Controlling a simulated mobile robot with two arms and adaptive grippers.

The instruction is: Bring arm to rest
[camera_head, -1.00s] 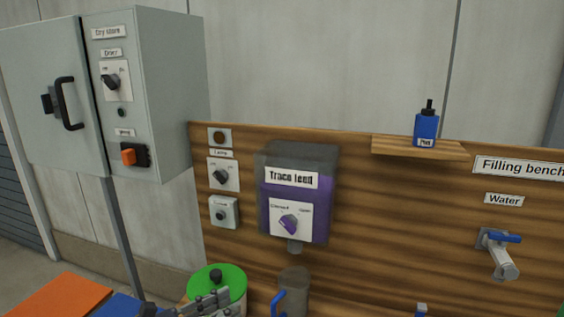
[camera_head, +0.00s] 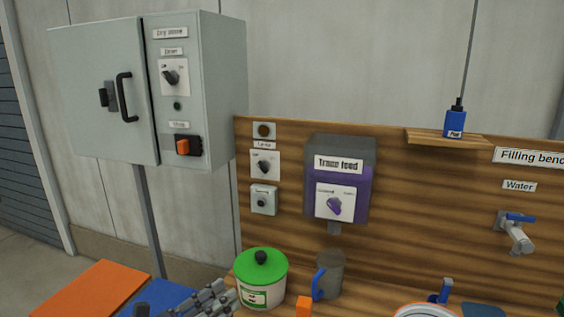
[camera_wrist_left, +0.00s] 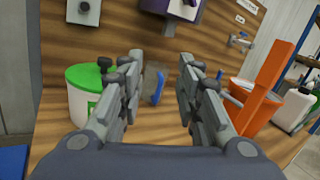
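My left gripper (camera_head: 208,300) shows at the bottom of the head view, low and left of the green-lidded tub (camera_head: 262,278). In the left wrist view its two fingers (camera_wrist_left: 158,95) stand wide apart with nothing between them touching. Beyond the fingers stands a grey jug with a blue handle (camera_wrist_left: 154,84). The tub (camera_wrist_left: 88,95) is left of the fingers in that view. My right gripper shows in neither view.
A trace feed dispenser (camera_head: 338,185) hangs on the wooden back panel, above the grey jug (camera_head: 328,272). A grey dry store cabinet (camera_head: 105,95) is at left. Orange (camera_head: 92,290) and blue surfaces lie below it. An orange upright piece (camera_wrist_left: 262,85) stands right of the fingers.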

